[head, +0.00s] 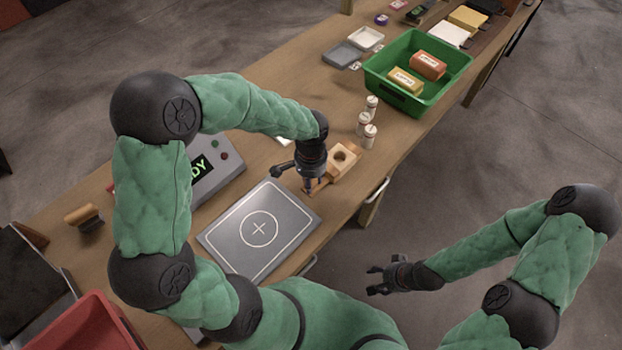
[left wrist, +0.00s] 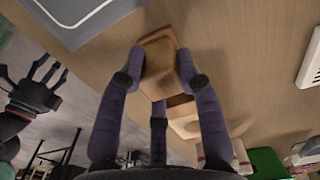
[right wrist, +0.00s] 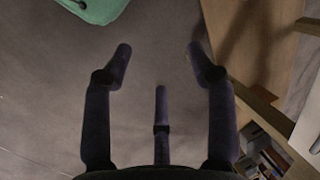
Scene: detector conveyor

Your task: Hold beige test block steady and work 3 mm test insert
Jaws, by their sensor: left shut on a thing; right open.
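My left gripper (head: 312,187) points down at the table and is shut on a beige block (left wrist: 158,62), whose sides sit between its fingers in the left wrist view. In the head view the gripper mostly hides this block (head: 319,189). A wooden holder with a round hole (head: 343,168) is right beside it. Three small white cylinders (head: 363,121) stand behind the holder; I cannot read their sizes or tell which is the 3 mm insert. My right gripper (head: 372,281) is open and empty, off the table's front edge; its fingers (right wrist: 160,62) show only floor between them.
A grey pad with a cross (head: 221,239) lies front left of the block. A detector box with a lit display (head: 223,172) stands behind it. A green bin (head: 439,90) with two blocks is at the back right. A red bin (head: 82,335) is at lower left.

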